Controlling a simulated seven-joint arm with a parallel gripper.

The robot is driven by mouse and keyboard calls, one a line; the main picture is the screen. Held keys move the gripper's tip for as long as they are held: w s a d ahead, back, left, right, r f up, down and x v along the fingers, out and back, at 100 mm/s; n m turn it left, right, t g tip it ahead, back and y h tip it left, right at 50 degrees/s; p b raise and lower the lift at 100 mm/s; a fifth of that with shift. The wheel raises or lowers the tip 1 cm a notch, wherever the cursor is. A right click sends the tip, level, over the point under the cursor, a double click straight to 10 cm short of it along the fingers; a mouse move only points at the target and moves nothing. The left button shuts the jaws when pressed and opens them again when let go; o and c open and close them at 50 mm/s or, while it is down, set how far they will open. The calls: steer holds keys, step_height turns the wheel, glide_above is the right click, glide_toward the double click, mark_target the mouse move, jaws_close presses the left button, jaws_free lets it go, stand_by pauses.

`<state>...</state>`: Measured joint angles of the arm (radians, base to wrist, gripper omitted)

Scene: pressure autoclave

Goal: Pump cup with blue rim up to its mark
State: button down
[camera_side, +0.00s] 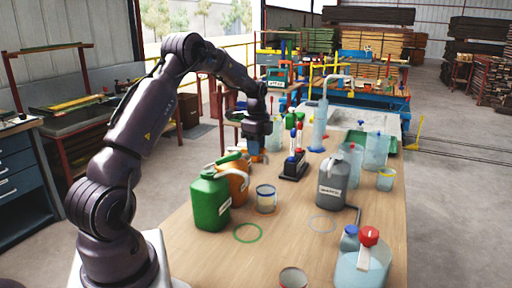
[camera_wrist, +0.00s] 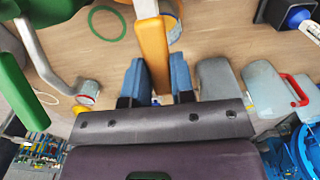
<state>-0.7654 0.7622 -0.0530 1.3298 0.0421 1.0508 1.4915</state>
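The cup with blue rim (camera_side: 266,198) stands upright on the table, beside an orange jug (camera_side: 238,183). In the wrist view the cup (camera_wrist: 174,24) is partly hidden behind an orange bar (camera_wrist: 153,55), apparently the jug's pump lever. My gripper (camera_side: 256,153) is above and just behind the jug. In the wrist view the blue fingers of my gripper (camera_wrist: 156,80) stand on either side of the orange bar, very close to it. Whether they press on it cannot be told. The cup's mark and fill level are too small to read.
A green jug (camera_side: 210,202) stands left of the cup, and a grey jug (camera_side: 332,186) to its right. A black holder (camera_side: 293,168) with coloured tubes is behind. A green ring (camera_side: 247,233) marks bare tabletop.

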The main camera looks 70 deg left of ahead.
mark_target(237, 149)
steer(key=shift+s+a+r+t+h, duration=0.2)
steer(key=shift+r+t+h, duration=0.3)
steer(key=shift+s+a+r+t+h, duration=0.2)
steer(key=shift+r+t+h, duration=0.25)
steer(key=shift+t+h, duration=0.05)
steer(key=shift+s+a+r+t+h, duration=0.2)
steer(key=shift+r+t+h, duration=0.3)
steer(key=c, duration=1)
jaws_free()
steer(key=shift+o, duration=0.2)
steer(key=shift+r, duration=0.1)
steer(key=v, duration=1.2)
steer(key=shift+s+r, duration=0.15)
steer(key=shift+r, duration=0.2)
steer(key=shift+a, duration=0.1)
